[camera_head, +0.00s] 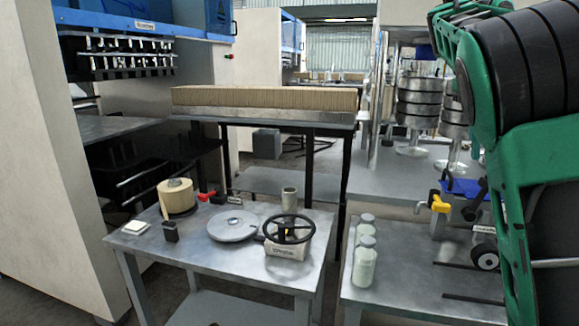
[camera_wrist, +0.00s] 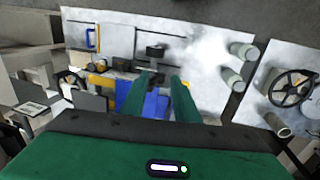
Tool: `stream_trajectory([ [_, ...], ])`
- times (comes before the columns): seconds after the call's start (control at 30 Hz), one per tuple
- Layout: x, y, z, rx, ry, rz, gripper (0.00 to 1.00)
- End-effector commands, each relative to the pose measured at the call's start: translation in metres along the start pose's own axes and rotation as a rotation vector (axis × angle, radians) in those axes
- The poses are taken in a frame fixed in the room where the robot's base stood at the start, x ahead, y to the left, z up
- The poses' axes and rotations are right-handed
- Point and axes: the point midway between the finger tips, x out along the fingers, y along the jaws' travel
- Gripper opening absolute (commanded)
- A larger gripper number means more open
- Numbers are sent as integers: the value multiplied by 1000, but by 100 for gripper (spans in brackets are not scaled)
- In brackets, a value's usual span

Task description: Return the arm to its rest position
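My gripper (camera_wrist: 159,82) shows in the wrist view as two green fingers set apart, with no object visibly pinched between them. It points down over the right-hand metal table. A blue item (camera_wrist: 157,106) shows between and behind the fingers and appears to lie below them on that table. In the head view my green and black arm fills the right side, raised and bent, and the fingertips are not visible there. The blue item also shows in the head view (camera_head: 466,187), partly beside my arm.
The right table (camera_head: 400,265) carries two pale jars (camera_head: 365,262) and a yellow-handled valve (camera_head: 439,204). The left table (camera_head: 190,262) holds a kraft roll (camera_head: 177,196), a grey disc (camera_head: 232,226) and a black handwheel (camera_head: 289,229). Stacked metal discs (camera_head: 417,102) stand behind, near my arm.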

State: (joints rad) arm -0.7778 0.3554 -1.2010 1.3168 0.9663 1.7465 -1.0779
Motion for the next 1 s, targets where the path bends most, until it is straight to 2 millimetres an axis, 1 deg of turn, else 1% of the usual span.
stream_trajectory([
  [0.03,9,13,4,18,-19,-12,28],
  [0.1,21,28,8,35,-41,-20,28],
  [0.2,37,48,17,60,-69,-34,28],
  [0.37,66,73,35,90,-114,-58,28],
  [0.47,88,87,50,107,-141,-75,28],
  [0.53,105,96,63,119,-159,-89,28],
  [0.63,134,107,90,138,-179,-112,28],
  [0.73,162,110,123,155,-181,-133,28],
  [0.8,180,106,145,165,-172,-145,28],
  [0.87,194,100,164,175,-159,-156,28],
  [1.0,225,76,209,200,-115,-177,28],
])
